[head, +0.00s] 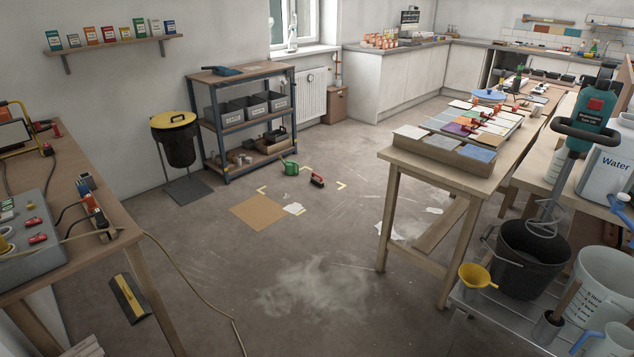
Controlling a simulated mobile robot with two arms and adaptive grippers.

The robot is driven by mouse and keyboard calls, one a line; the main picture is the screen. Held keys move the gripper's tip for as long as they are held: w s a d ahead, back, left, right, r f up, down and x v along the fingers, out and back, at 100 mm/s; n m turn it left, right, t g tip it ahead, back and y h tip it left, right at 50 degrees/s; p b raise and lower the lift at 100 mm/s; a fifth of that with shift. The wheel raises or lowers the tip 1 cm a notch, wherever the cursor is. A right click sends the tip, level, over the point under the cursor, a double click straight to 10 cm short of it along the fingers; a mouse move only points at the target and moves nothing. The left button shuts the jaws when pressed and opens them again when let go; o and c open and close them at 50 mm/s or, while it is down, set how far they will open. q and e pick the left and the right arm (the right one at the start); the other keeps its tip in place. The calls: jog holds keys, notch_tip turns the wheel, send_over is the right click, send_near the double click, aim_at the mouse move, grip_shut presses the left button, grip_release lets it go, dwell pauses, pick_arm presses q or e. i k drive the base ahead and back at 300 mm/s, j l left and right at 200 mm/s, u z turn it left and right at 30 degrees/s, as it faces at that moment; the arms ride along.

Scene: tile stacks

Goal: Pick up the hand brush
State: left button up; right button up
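A small hand brush (317,181) with a red top and a dark lower part appears to rest on the floor in the middle of the room. It is small in the head view, so its details are hard to make out. It lies just right of a green watering can (290,168), within yellow corner marks on the floor. Neither of my grippers shows in the head view.
A brown board (258,212) and white scraps (293,209) lie in front of the brush. A shelf rack (226,130) stands behind left, a tile table (440,172) to the right. Pale dust (315,288) covers the open floor nearer me. A cable (196,287) crosses the left floor.

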aim_at(319, 182)
jog(key=i+l, duration=0.25)
jog(key=i, duration=0.15)
jog(key=i+u, duration=0.15)
jog(key=i, duration=0.3)
jog(key=i+l+u, duration=0.2)
jog(key=i, duration=0.2)
jog(key=i+u, duration=0.15)
jog(key=i, duration=0.3)
jog(key=i+l+u, duration=0.15)
jog(key=i, duration=2.4)
jog(key=i+l+z, duration=0.15)
jog(key=i+z, duration=0.25)
jog(key=i, duration=0.25)
jog(key=i+z, duration=0.35)
jog(key=i, duration=0.3)
